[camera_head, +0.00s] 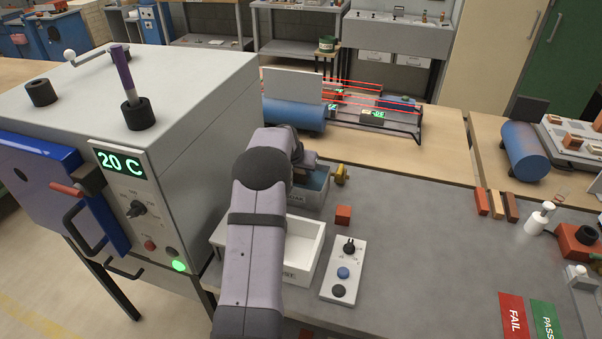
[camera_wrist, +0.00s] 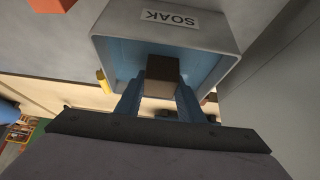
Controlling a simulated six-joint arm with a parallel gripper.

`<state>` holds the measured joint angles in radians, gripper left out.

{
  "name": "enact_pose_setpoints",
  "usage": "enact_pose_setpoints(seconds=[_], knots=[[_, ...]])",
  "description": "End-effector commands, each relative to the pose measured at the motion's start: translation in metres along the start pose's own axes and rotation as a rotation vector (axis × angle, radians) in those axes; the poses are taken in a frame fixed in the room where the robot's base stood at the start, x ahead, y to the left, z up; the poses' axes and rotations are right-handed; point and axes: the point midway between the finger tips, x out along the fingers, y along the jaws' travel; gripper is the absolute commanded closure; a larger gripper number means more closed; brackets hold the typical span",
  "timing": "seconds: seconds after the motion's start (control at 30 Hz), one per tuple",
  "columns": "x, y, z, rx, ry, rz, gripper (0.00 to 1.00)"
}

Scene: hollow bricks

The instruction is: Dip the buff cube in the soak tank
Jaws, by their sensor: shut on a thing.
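The soak tank (camera_head: 318,195) is a small grey open box with a blue inside, at the near left of the grey bench, partly hidden by my arm. Its SOAK label (camera_wrist: 170,18) shows upside down in the wrist view, where the tank's wall (camera_wrist: 105,45) frames the cube. My gripper (camera_wrist: 158,92) is shut on the buff cube (camera_wrist: 161,75), which looks brown in shadow between the two blue fingers. The cube lies within the outline of the tank's opening. I cannot tell how deep it is or whether it touches liquid. In the head view my gripper (camera_head: 303,172) is over the tank.
A white tray (camera_head: 318,262) stands in front of the tank. A red-orange cube (camera_head: 343,215) and a control box (camera_head: 343,270) are to its right. A yellow tap (camera_head: 341,174) is beside the tank. A grey furnace (camera_head: 190,85) stands close on the left. The bench middle is clear.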

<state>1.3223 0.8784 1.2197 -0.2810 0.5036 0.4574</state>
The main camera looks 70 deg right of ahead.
Motion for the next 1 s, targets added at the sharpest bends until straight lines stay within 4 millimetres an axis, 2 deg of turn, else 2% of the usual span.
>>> enact_pose_setpoints(seconds=[0.8, 1.0], knots=[[-0.052, 0.000, -0.035, 0.000, 0.003, -0.001, 0.95], [-0.059, 0.000, -0.039, 0.000, 0.003, -0.001, 0.95]])
